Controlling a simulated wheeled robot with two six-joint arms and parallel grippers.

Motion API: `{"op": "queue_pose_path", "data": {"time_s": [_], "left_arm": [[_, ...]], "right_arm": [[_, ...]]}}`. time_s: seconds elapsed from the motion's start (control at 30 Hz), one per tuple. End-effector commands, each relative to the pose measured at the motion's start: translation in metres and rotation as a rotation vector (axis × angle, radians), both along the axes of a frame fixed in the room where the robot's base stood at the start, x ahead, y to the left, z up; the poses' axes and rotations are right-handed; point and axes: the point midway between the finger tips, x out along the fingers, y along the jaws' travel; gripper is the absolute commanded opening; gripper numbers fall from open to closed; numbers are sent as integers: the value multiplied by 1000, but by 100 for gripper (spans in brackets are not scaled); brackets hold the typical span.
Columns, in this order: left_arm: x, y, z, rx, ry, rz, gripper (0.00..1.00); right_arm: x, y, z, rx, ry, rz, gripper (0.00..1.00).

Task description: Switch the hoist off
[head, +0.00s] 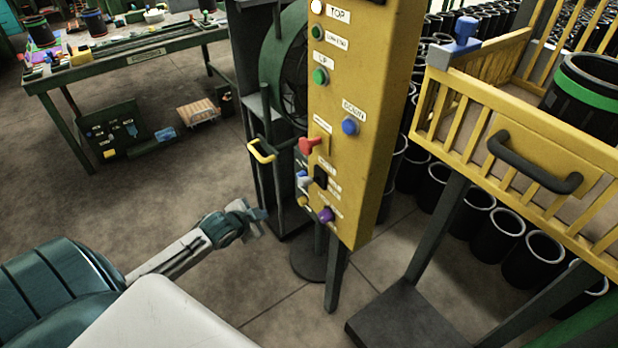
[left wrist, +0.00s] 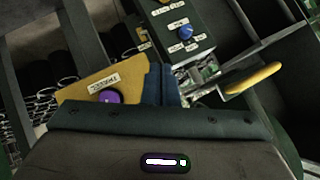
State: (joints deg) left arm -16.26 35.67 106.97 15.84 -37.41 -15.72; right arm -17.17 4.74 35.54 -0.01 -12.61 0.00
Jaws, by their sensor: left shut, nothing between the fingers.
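A yellow control panel (head: 345,150) stands upright in the head view. Its front carries a green button marked UP (head: 320,76), a blue button marked DOWN (head: 350,125), a red switch (head: 310,145), a black switch (head: 320,175) and a purple knob (head: 325,215). The small labels by the lower controls are too blurred to read, so I cannot tell which is the hoist's switch. My left gripper (head: 262,214) is shut and empty, left of the panel's lower end and apart from the purple knob. The left wrist view shows its fingers (left wrist: 163,85) beside the purple knob (left wrist: 108,96).
A yellow handle (head: 261,151) sticks out left of the panel. A yellow railed platform (head: 520,150) with a dark handle stands at the right. A workbench (head: 120,60) is at the back left. Black sleeves (head: 490,230) stand in rows behind.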

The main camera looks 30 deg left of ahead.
Motion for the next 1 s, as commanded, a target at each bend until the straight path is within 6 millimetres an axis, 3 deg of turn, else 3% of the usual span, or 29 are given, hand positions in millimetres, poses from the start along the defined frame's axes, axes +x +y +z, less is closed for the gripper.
{"op": "queue_pose_path", "data": {"time_s": [0.03, 0.2, 0.3, 0.4, 0.6, 1.0], "left_arm": [[5, -12, 36, 22, -34, -52, 0], [4, -54, 123, 80, -115, -203, 0], [-3, -76, 159, 108, -148, -274, 0], [-10, -92, 183, 127, -167, -325, 0], [-18, -104, 200, 144, -183, -366, 0], [-16, -104, 199, 143, -184, -365, 0]], "right_arm": [[0, 1, 3, 1, 0, 0, 0], [0, 4, 7, 4, 0, -2, 0], [0, 5, 8, 6, 0, -1, 0], [0, 6, 9, 6, 0, -1, 0], [0, 5, 10, 6, 0, -1, 0], [0, 3, 10, 3, 0, -1, 0]]}}
